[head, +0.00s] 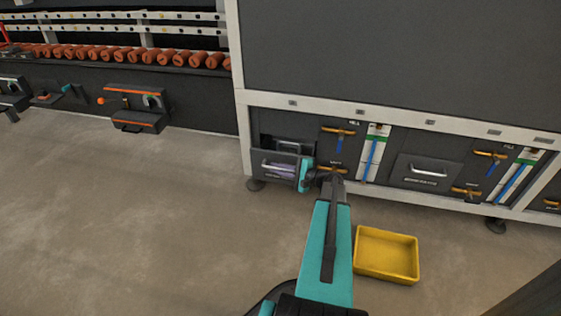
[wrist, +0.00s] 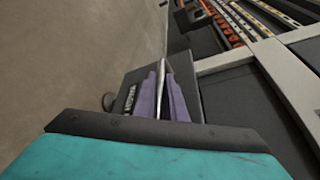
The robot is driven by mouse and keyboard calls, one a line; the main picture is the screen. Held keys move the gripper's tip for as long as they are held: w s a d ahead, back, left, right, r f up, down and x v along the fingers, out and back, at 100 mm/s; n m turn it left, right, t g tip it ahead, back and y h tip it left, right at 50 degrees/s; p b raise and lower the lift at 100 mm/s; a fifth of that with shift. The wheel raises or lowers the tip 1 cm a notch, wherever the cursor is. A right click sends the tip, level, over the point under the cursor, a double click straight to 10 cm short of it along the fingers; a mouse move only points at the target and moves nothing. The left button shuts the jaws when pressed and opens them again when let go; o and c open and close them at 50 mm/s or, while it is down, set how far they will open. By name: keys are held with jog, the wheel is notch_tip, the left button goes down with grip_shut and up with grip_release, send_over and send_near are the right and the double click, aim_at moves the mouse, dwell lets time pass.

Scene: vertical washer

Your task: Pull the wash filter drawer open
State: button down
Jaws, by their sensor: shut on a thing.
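The wash filter drawer (head: 258,168) is a dark grey front with a metal bar handle, low at the left end of the cabinet. It stands out from the cabinet face, with a dark gap showing above and behind it. Its label is too small to read. My gripper (head: 282,168) is at the handle. In the wrist view the purple fingers of my gripper (wrist: 164,98) are shut on the metal handle (wrist: 161,82), one on each side. The dark drawer front (wrist: 128,96) shows behind them, with part of it hidden by my gripper.
A similar drawer (head: 427,173) sits flush further right. Orange-handled valves (head: 338,131) and white gauge strips (head: 375,150) are close right of the open drawer. A yellow tray (head: 386,255) lies on the floor. Floor to the left (head: 130,220) is clear.

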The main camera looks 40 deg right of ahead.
jog(key=s+a, duration=0.5)
jog(key=a, duration=0.3)
jog(key=shift+b, duration=0.4)
jog(key=c, duration=1.8)
grip_release()
jog(key=p+v, duration=0.3)
jog(key=v, duration=1.1)
jog(key=shift+p, duration=0.35)
jog(key=shift+w+a+r, duration=0.1)
jog(key=shift+w+r, duration=0.05)
